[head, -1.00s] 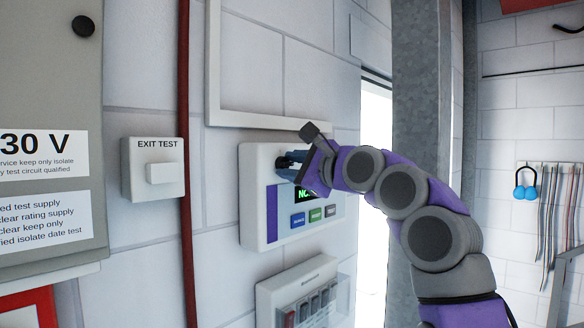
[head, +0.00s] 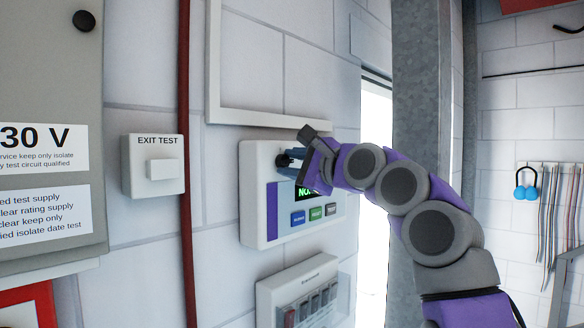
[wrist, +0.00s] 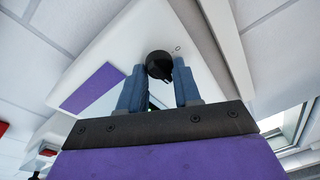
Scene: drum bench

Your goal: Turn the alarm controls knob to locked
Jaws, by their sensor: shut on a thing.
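The alarm panel (head: 258,160) is a white box on the wall in the middle of the head view, with a purple band, a dark display with green text and several small buttons. The knob (wrist: 158,65) is black and round, seen in the wrist view on the panel's white face; a lock-like mark shows beside it. My gripper (wrist: 160,76) is shut on the knob, one blue finger on each side. In the head view my gripper (head: 286,160) is at the panel's upper part and hides most of the knob. The knob's setting cannot be read.
An exit test box (head: 153,168) is on the wall to the left, beyond a red pipe (head: 186,120). A second box with a clear cover (head: 298,292) hangs just below the panel. A grey steel column (head: 418,100) stands close behind my arm.

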